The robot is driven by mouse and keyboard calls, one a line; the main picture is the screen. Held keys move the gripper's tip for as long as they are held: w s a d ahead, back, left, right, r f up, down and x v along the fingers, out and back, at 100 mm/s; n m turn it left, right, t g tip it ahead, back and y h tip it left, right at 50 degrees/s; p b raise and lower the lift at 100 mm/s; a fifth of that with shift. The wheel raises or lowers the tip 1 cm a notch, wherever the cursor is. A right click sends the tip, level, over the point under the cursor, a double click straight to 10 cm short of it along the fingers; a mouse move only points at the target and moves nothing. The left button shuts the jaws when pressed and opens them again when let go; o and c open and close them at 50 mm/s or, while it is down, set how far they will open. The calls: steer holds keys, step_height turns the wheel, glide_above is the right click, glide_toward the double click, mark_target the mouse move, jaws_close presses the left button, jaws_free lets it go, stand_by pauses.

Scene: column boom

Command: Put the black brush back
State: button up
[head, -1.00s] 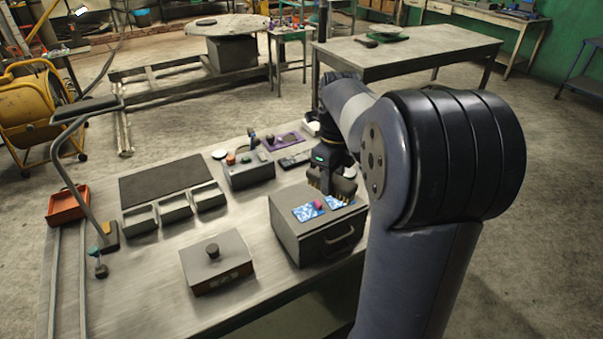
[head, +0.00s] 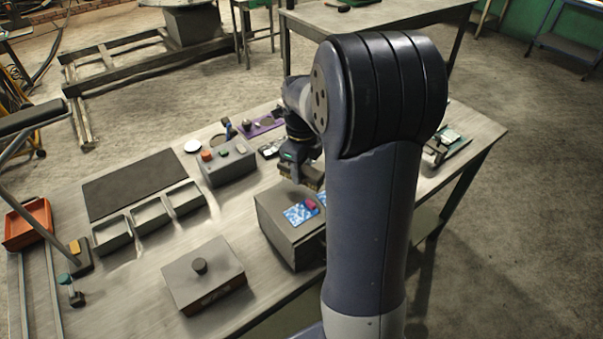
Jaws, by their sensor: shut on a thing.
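No other black brush can be made out on the bench. A purple mat (head: 266,125) with a dark patch on it lies at the back of the bench, left of my gripper.
On the grey box lie blue patterned cards (head: 300,213) and a pink thing (head: 311,205). A button box (head: 228,160), small open trays (head: 150,216), a dark mat (head: 140,183), a lidded box with knob (head: 203,275) and an orange tray (head: 28,223) stand left. My arm hides the bench's right middle.

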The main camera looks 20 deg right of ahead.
steer(key=shift+f, duration=1.15)
steer(key=shift+f, duration=0.4)
steer(key=o, duration=1)
steer(key=shift+c, duration=0.2)
step_height(320, 180, up, 13)
steer(key=shift+f+b, duration=0.1)
steer(key=shift+b, duration=0.3)
